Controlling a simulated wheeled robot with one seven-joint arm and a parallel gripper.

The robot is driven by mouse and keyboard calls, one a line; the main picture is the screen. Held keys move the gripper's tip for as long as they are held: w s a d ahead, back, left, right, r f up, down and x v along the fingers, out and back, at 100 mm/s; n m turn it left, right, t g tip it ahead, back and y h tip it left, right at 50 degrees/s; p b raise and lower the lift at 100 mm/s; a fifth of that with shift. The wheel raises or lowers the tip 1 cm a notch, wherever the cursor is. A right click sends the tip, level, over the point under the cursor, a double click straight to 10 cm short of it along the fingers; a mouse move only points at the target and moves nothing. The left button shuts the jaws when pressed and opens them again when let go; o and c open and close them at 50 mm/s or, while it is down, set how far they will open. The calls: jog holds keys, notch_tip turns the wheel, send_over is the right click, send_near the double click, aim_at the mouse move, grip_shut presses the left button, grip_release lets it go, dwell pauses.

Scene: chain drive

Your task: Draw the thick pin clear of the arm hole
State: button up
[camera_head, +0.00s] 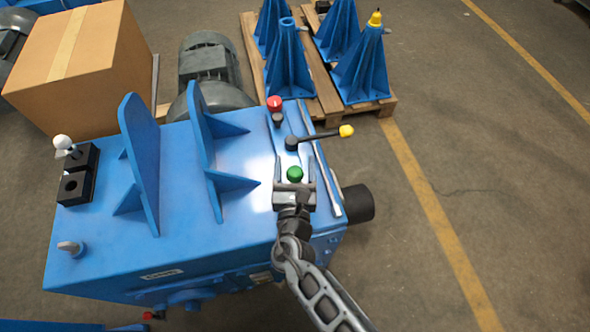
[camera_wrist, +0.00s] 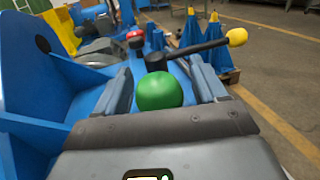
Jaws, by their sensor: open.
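A green round knob (camera_head: 295,173) stands near the right side of the blue machine's top; it also shows large in the wrist view (camera_wrist: 160,91). My gripper (camera_head: 295,188) is open at it, with one finger on each side of the knob in the wrist view (camera_wrist: 161,70). A gap shows beside the knob there. A dark lever arm (camera_head: 318,137) with a yellow end knob lies just beyond it. A red knob (camera_head: 275,103) stands farther back. The shank below the green knob and any hole are hidden, so I cannot tell which part is the thick pin.
The blue machine (camera_head: 180,245) carries two upright ribbed plates (camera_head: 140,160). A black block (camera_head: 78,175) with a white ball knob (camera_head: 62,142) sits at its left. A cardboard box (camera_head: 85,70) and a pallet of blue stands (camera_head: 290,65) are behind. Floor at right is clear.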

jog(key=shift+c, duration=0.3)
jog(key=c, duration=1.2)
notch_tip(320, 180, up, 12)
jog(key=p, duration=0.7)
dwell(0.9)
